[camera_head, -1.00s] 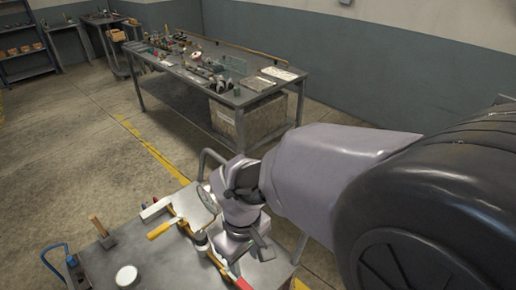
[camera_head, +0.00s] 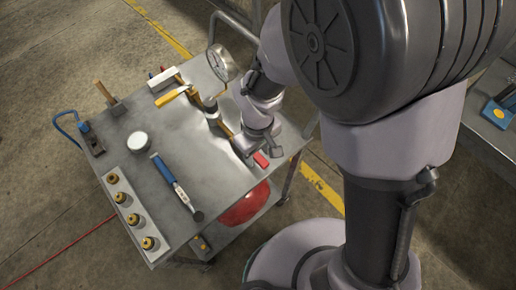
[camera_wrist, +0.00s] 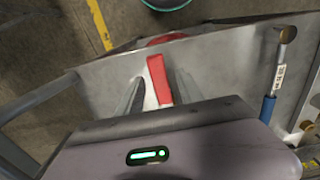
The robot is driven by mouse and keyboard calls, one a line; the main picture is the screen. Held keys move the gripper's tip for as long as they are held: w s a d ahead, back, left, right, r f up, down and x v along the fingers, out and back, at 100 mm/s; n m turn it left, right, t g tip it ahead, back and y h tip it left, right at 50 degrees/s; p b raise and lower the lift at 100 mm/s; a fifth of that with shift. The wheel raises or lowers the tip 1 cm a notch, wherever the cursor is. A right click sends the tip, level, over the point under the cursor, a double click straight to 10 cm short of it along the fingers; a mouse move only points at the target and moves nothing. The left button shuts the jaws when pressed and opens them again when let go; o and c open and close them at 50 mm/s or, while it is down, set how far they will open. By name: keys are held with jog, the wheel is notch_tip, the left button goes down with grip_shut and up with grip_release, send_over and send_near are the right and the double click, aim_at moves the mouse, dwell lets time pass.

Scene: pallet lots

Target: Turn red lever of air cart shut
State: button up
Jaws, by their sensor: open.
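The air cart (camera_head: 222,128) is a grey metal-topped cart with a pipe fitting on top. Its red lever (camera_head: 261,159) lies near the cart's right edge in the head view, partly hidden by my gripper (camera_head: 258,146). In the wrist view the red lever (camera_wrist: 159,78) points up the picture, toward the cart edge. My open gripper (camera_wrist: 159,95) has one finger on each side of the lever, with gaps showing. A pale part of the lever shows between the fingers. A yellow lever (camera_head: 172,96) and a round gauge (camera_head: 221,63) are farther along the fitting.
A red tank (camera_head: 243,205) sits below.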

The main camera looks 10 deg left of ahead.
grip_shut()
dwell(1.3)
